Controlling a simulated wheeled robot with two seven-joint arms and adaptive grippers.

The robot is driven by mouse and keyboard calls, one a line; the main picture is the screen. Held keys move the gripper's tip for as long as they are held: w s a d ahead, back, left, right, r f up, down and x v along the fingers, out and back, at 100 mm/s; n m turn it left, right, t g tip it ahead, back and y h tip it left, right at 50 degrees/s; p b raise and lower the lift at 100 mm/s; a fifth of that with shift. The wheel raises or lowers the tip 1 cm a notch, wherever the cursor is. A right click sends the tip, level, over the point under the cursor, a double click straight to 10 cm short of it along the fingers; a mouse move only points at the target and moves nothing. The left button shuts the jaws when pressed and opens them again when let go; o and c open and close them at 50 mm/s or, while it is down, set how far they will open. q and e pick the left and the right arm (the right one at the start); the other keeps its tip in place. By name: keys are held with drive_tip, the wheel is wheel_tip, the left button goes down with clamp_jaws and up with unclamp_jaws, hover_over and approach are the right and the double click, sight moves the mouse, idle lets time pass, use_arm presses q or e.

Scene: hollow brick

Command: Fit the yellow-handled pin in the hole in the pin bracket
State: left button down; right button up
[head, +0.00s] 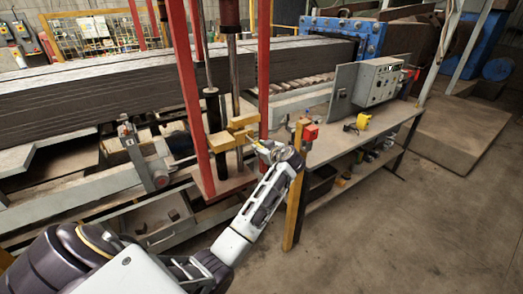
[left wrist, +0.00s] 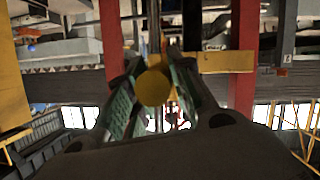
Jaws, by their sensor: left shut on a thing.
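My left gripper (head: 268,150) is in the head view, beside the red-framed press. It is shut on the yellow-handled pin, whose round yellow end (left wrist: 153,88) sits between the two green-lined fingers in the left wrist view. In the head view the pin is small and mostly hidden by the fingers. The yellow pin bracket (head: 221,141) stands just left of the gripper, between the red posts. A yellow block of it also shows in the left wrist view (left wrist: 225,62), beyond the fingers. I cannot make out the hole or whether the pin touches the bracket. My right gripper is out of view.
Red posts (head: 186,85) flank the bracket. A workbench (head: 345,143) with a grey control box (head: 378,80) is farther right. Open floor (head: 420,230) lies at the lower right.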

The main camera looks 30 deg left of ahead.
sight(252, 141)
use_arm(q)
drive_tip(key=shift+w+a, duration=0.2)
drive_tip(key=shift+a, duration=0.3)
idle(0.5)
drive_tip(key=shift+w+a+b, duration=0.25)
drive_tip(key=shift+a+b, duration=0.1)
drive_tip(key=shift+a, duration=0.2)
idle(0.5)
drive_tip(key=shift+w+a, duration=0.25)
drive_tip(key=shift+a, duration=0.35)
idle(0.6)
drive_tip(key=shift+w+a+b, duration=0.25)
drive_tip(key=shift+a+b, duration=0.15)
drive_tip(key=shift+a, duration=0.2)
idle(0.6)
drive_tip(key=shift+w+a, duration=0.25)
drive_tip(key=shift+a, duration=0.4)
idle(0.6)
drive_tip(key=shift+w+a+b, duration=0.2)
drive_tip(key=shift+a+b, duration=0.2)
drive_tip(key=shift+a, duration=0.15)
idle(0.6)
drive_tip(key=c, duration=1.2)
unclamp_jaws()
drive_tip(key=shift+o, duration=0.2)
drive_tip(key=shift+d, duration=0.1)
